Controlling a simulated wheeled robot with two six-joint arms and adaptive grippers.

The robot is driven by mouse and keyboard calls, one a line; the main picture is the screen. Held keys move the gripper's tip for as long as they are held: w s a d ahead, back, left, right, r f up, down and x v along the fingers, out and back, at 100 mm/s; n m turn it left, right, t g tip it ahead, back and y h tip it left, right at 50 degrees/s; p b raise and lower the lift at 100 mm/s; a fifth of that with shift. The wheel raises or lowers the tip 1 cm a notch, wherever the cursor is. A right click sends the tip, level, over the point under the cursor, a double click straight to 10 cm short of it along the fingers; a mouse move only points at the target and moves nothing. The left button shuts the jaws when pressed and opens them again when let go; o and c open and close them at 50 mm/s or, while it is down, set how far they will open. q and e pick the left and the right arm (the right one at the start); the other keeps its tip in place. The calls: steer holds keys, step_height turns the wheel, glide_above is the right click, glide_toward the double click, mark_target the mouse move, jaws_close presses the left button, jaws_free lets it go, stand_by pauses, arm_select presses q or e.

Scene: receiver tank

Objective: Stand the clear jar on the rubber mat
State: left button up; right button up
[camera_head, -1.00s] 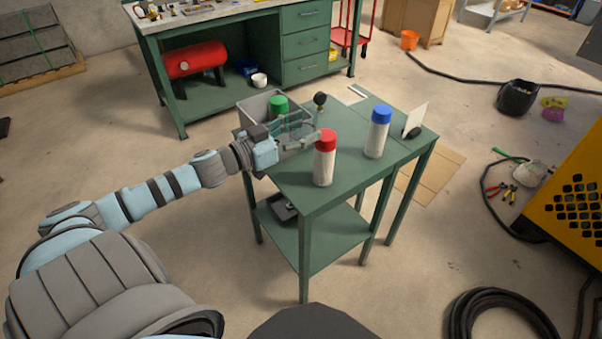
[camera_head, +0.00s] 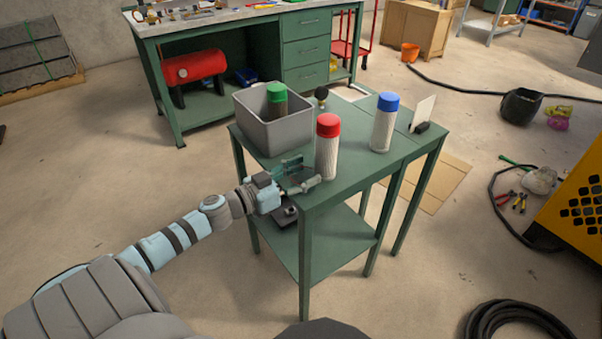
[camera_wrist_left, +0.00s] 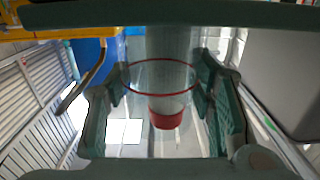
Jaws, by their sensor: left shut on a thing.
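My left gripper (camera_head: 300,183) is at the near left edge of the green table (camera_head: 342,183), close to the red-capped container. I cannot pick out the rubber mat in either view. My right gripper is not in view.
A red-capped container (camera_head: 327,147) stands just right of my left gripper, and a blue-capped one (camera_head: 384,122) farther right. A grey bin (camera_head: 290,134) behind holds a green-capped container (camera_head: 277,99). A dark object (camera_head: 284,213) lies on the lower shelf.

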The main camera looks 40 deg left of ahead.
arm_select(q)
steer(key=o, duration=1.2)
